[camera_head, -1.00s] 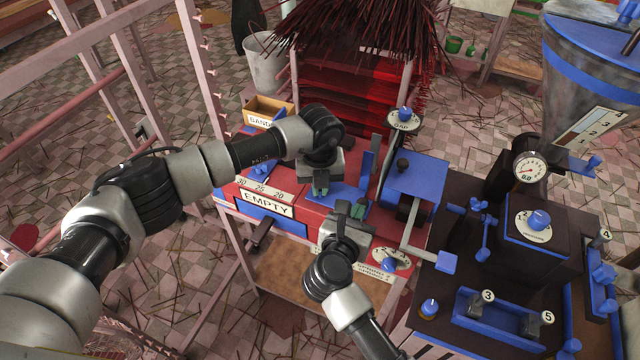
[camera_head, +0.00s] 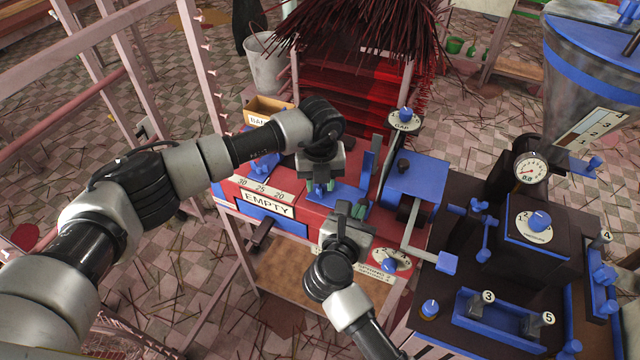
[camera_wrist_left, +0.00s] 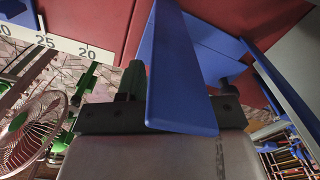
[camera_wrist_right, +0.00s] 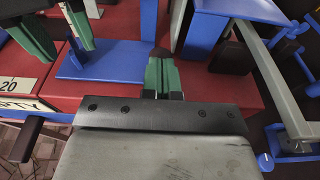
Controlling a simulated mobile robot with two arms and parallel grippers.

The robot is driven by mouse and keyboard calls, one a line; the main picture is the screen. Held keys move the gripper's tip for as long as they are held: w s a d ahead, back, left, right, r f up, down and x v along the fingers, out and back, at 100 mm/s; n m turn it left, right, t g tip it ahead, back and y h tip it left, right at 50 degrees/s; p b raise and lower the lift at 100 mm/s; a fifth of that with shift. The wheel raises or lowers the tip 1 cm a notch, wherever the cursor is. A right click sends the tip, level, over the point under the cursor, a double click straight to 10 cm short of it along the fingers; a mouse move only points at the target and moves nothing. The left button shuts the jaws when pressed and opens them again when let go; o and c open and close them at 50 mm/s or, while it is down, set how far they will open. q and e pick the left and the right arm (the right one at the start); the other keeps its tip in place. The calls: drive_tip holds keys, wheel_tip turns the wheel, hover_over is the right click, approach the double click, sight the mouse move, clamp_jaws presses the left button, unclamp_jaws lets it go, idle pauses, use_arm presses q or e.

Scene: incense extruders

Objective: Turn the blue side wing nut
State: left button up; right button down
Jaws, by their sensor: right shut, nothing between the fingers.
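I cannot tell which blue part is the side wing nut. A blue handle (camera_head: 592,163) is on the side of the hopper. My left gripper (camera_head: 323,188) is above a flat blue plate (camera_head: 350,198), fingers apart; they also show in the right wrist view (camera_wrist_right: 56,30). In the left wrist view an upright blue plate (camera_wrist_left: 180,75) covers part of that gripper. My right gripper (camera_head: 350,208) is shut and empty, just in front of the flat plate.
The black machine (camera_head: 470,265) at right carries several blue handles and a gauge (camera_head: 530,169). A bent grey crank (camera_head: 413,235) with a blue grip is right of my right gripper. A GAP dial (camera_head: 404,121) stands behind. Dark sticks hang over the red shelves (camera_head: 345,90).

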sight(320, 186)
use_arm(q)
wheel_tip(320, 186, up, 10)
drive_tip(key=shift+r, duration=0.2)
drive_tip(key=shift+o, duration=0.3)
